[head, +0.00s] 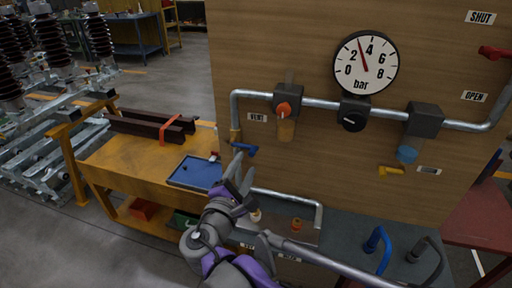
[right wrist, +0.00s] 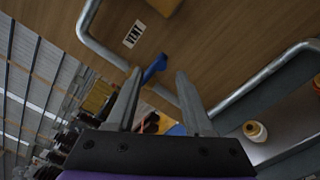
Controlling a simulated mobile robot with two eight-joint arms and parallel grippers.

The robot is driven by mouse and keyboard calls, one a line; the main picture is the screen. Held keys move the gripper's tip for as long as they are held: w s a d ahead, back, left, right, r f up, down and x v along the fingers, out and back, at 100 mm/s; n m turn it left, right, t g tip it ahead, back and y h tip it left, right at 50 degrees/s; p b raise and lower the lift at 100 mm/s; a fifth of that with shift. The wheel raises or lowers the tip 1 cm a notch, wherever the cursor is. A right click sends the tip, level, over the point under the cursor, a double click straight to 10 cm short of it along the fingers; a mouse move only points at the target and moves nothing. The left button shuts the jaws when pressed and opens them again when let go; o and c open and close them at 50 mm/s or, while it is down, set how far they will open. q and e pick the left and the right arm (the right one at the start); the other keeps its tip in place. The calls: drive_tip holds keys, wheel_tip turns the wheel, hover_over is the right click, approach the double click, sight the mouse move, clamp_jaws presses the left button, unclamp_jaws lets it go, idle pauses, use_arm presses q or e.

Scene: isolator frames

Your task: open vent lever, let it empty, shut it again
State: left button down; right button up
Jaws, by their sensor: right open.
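The blue vent lever (head: 243,148) sits on the left down-leg of the pipe, below the VENT label (head: 258,118). It points sideways to the right, across the pipe. My right gripper (head: 244,166) is open just below the lever. In the right wrist view the blue lever (right wrist: 154,68) shows between and beyond the fingertips of my right gripper (right wrist: 158,75); I cannot tell whether they touch it. The round bar gauge (head: 366,65) has its red needle between 2 and 4. My left gripper is not in view.
The board carries an orange knob (head: 283,108), a black knob (head: 354,122), a yellow lever (head: 391,170) and a red lever (head: 495,52) between SHUT and OPEN labels. A yellow bench with a blue tray (head: 195,173) stands left. A pipe and small fittings lie below my gripper.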

sight(254, 149)
drive_tip(key=x, duration=1)
drive_tip(key=shift+s, duration=0.1)
clamp_jaws()
drive_tip(key=shift+f, duration=0.1)
idle(1.0)
